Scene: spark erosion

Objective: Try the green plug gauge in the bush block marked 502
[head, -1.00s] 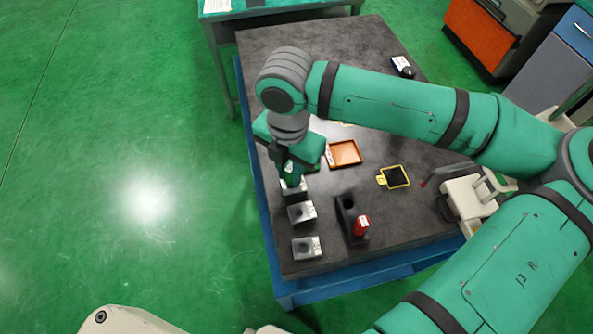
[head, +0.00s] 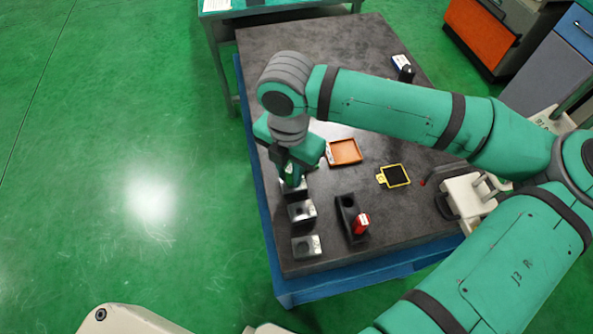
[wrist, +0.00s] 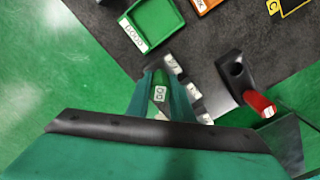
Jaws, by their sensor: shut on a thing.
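My gripper (head: 289,172) is shut on the green plug gauge (head: 290,181), which points down at the farthest of three grey bush blocks (head: 299,191). In the wrist view the gauge (wrist: 160,84) shows a white label between the fingers. It overlaps the edge of the far block (wrist: 173,64); I cannot tell whether its tip is in the bore or just above. The middle block (head: 302,211) and near block (head: 306,246) stand in a row towards me, bores upward. The block marks are too small to read, so I cannot tell which is 502.
A black stand (head: 347,207) with an empty hole and a red gauge (head: 361,223) stands right of the blocks.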

